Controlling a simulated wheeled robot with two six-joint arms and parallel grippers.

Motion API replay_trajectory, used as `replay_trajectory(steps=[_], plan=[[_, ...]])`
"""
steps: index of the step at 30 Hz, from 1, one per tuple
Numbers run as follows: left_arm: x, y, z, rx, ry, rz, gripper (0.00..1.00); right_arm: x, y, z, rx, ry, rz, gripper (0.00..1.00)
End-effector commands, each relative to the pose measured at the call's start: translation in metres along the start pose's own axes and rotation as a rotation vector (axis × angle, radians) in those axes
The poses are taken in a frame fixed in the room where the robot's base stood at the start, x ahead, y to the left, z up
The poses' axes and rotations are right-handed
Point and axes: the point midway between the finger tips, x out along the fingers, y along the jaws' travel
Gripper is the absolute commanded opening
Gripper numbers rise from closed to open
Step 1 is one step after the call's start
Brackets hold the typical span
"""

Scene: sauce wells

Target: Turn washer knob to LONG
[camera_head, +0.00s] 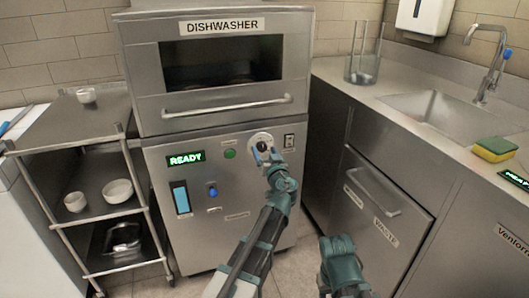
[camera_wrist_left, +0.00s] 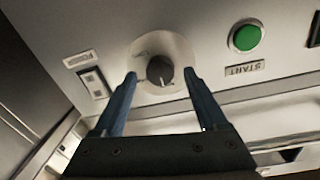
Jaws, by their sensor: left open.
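The dishwasher (camera_head: 205,60) stands in the middle of the head view, with a control panel on its lower front. The knob (camera_wrist_left: 160,70) is dark, with a light pointer line, on a pale round dial plate; in the head view the knob (camera_head: 262,146) shows just above my left gripper. My left gripper (camera_wrist_left: 160,82) is open, with one blue finger on each side of the knob in the wrist view. I cannot tell whether the fingers touch it. The dial's lettering is too small to read. My right arm shows low in the head view, but its fingers do not.
A green START button (camera_wrist_left: 246,37) and a rocker switch (camera_wrist_left: 94,84) flank the knob. A green READY display (camera_head: 185,159) and a blue lever (camera_head: 212,190) are further left. A shelf cart (camera_head: 95,110) with bowls stands left; a sink counter (camera_head: 395,90) stands right.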

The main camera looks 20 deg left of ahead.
Motion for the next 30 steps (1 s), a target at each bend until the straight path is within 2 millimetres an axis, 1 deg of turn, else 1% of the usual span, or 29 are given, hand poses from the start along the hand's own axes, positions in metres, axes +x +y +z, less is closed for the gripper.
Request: replay_trajectory(steps=[3,10,11,12,20,21,23,30], plan=[[0.0032,0.0002,0.0,0.0,0.0,0.001,0.75,0.0,0.0,0.0,0.0,0.0,0.0,0.5],[0.0031,0.0,0.0,0.0,0.0,0.0,0.75,0.0,0.0,0.0,0.0,0.0,0.0,0.5],[0.003,0.0,0.0,0.0,0.0,0.0,0.71,0.0,0.0,0.0,0.0,0.0,0.0,0.5],[0.003,0.0,0.0,0.0,0.0,0.0,0.64,0.0,0.0,0.0,0.0,0.0,0.0,0.5],[0.0029,0.0001,0.0,0.0,0.0,0.0,0.17,0.0,0.0,0.0,0.0,0.0,0.0,0.5],[0.0029,0.0001,0.0,0.0,0.0,0.0,0.1,0.0,0.0,0.0,0.0,0.0,0.0,0.5],[0.0029,0.0001,0.0,0.0,0.0,0.001,0.0,0.0,0.0,0.0,0.0,0.0,0.0,0.5],[0.0028,0.0003,-0.0001,0.012,-0.001,0.001,0.0,-0.0003,0.0,0.0,0.0,0.0,0.0,0.5]])
